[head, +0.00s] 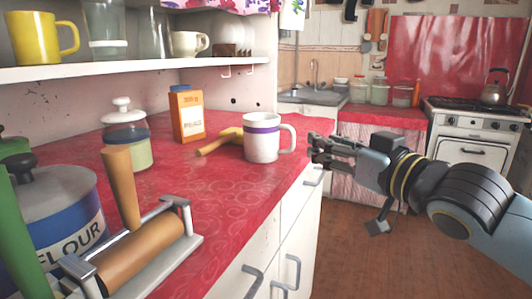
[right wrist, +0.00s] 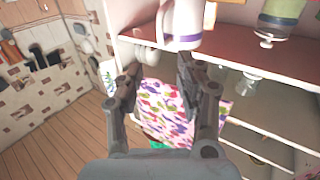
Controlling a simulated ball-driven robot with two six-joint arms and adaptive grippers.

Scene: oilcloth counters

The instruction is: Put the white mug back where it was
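The white mug (head: 262,140) with a purple band stands upright on the red counter, near its right edge, with its handle to the right. My right gripper (head: 318,150) is just right of the handle, with a small gap showing in the head view. In the right wrist view, the fingers of my right gripper (right wrist: 158,63) are spread with nothing between them. The white mug (right wrist: 180,22) shows there at the top, beyond the fingertips and cut off by the frame edge. My left gripper is not in view.
An orange box (head: 187,114), a yellow-handled thing (head: 219,141) and a lidded jar (head: 127,140) stand or lie left of the mug. A flour canister (head: 62,210) and a rolling-handled tool (head: 140,250) fill the near left. The upper shelf (head: 130,69) holds a yellow mug (head: 36,38) and glasses.

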